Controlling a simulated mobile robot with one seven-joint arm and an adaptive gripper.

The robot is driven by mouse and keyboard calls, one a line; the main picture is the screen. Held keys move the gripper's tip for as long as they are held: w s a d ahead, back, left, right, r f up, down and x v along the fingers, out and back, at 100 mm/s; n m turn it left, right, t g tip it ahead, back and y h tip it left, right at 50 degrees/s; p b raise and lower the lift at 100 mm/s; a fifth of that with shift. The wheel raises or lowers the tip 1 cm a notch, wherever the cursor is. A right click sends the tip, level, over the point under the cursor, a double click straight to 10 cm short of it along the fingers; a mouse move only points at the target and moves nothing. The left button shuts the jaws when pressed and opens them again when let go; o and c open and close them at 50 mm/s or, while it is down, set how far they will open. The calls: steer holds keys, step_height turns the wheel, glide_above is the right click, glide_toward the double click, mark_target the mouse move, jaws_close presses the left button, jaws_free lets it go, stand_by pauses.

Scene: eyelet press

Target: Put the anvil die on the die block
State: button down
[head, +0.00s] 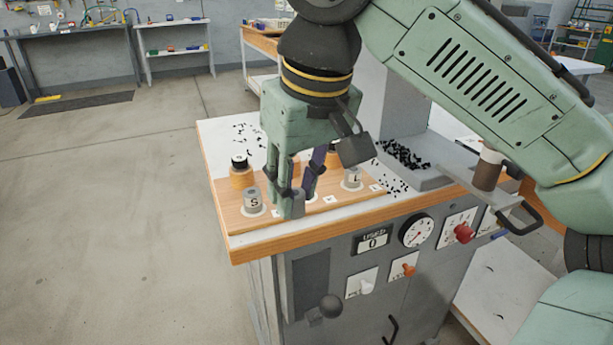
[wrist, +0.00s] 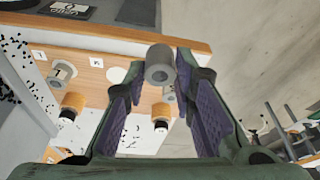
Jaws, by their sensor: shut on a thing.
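My gripper (head: 297,207) is above the front edge of a wooden board (head: 232,217). Its fingers are closed on a grey cylindrical anvil die (head: 298,203), which also shows between the fingertips in the wrist view (wrist: 160,64). The die's lower end is low by the board; I cannot tell whether it touches. A grey die marked S (head: 253,201) stands on the board left of my gripper, and one marked L (head: 352,178) stands to its right. I cannot clearly pick out the die block.
Orange-brown cylinders with dark tops, one at the left (head: 241,173), stand behind the grey dies. Small black pieces lie loose on the top and in a grey tray (head: 432,179) at the right. The front panel has a gauge (head: 416,231) and a red knob (head: 464,233).

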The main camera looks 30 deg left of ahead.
steer(key=w+a, duration=0.1)
steer(key=w, duration=0.2)
steer(key=w+a, duration=0.1)
steer(key=w, duration=0.1)
steer(key=w+a+p, duration=0.1)
steer(key=w+a, duration=0.1)
steer(key=w, duration=0.1)
steer(key=shift+w+f, duration=0.35)
steer(key=f, duration=0.1)
steer(key=w+f, duration=0.1)
steer(key=shift+a+f, duration=0.15)
steer(key=shift+f, duration=0.7)
steer(key=shift+f, duration=0.2)
steer(key=c, duration=1.3)
jaws_free()
steer(key=shift+c, duration=0.2)
steer(key=p+v, duration=0.1)
steer(key=v, duration=1.1)
steer(key=shift+r, duration=0.25)
steer(key=shift+a, duration=0.1)
